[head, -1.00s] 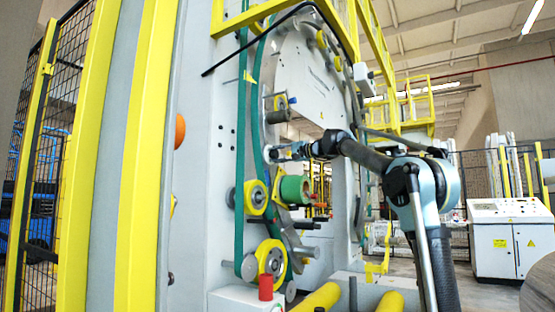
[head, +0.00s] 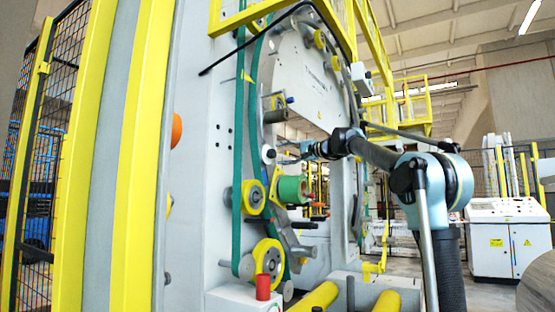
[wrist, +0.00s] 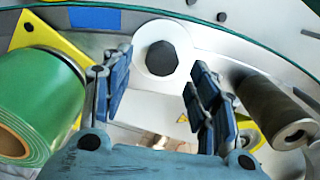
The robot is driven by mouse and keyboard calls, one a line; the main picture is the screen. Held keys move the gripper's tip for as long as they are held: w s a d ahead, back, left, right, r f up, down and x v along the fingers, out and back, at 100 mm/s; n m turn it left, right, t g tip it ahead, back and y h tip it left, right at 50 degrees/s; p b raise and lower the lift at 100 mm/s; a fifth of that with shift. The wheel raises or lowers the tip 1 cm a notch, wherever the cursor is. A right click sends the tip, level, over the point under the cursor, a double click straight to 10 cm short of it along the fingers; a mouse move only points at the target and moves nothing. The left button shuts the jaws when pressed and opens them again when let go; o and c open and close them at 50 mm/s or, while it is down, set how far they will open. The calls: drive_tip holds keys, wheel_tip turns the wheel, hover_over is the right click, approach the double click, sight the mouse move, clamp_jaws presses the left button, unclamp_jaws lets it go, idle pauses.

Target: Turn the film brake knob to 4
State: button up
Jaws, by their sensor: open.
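A dark, faceted knob (wrist: 164,58) on a round white disc (wrist: 142,70) sits on the machine face, upper middle of the wrist view. It looks like the film brake knob; no numbers or pointer can be read on it. In the head view a small dark knob (head: 270,153) shows just left of my gripper (head: 291,154). In the wrist view my gripper (wrist: 160,80) is open and empty. Its blue fingers stand left and right of the knob's line, apart from it. The gap to the knob along the view is hard to judge.
A green film roll (wrist: 38,105) lies close left of my gripper, with a yellow plate (wrist: 38,38) behind it. A grey roller (wrist: 272,108) is close on the right. In the head view the green roll (head: 292,189) sits below my gripper. A white control cabinet (head: 505,238) stands far right.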

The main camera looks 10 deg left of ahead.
drive_tip(key=v, duration=0.7)
idle(0.4)
drive_tip(key=s+d+f+g+h, duration=0.1)
drive_tip(key=s+d+f+h, duration=0.4)
drive_tip(key=f, duration=1.9)
drive_tip(key=s+d+f+n+g+h, duration=0.1)
drive_tip(key=s+d+f+h, duration=0.5)
drive_tip(key=s+d+f, duration=1)
drive_tip(key=s+d+f+n+g+h, duration=0.1)
drive_tip(key=s+d+f+g+h, duration=0.1)
drive_tip(key=s+d+f+h, duration=0.4)
drive_tip(key=s+d+f, duration=0.2)
drive_tip(key=s+f, duration=0.5)
drive_tip(key=f, duration=0.6)
drive_tip(key=s+d+f, duration=0.3)
drive_tip(key=s+f, duration=0.4)
drive_tip(key=f, duration=0.6)
drive_tip(key=shift+s+d+f, duration=0.15)
drive_tip(key=shift+d, duration=0.05)
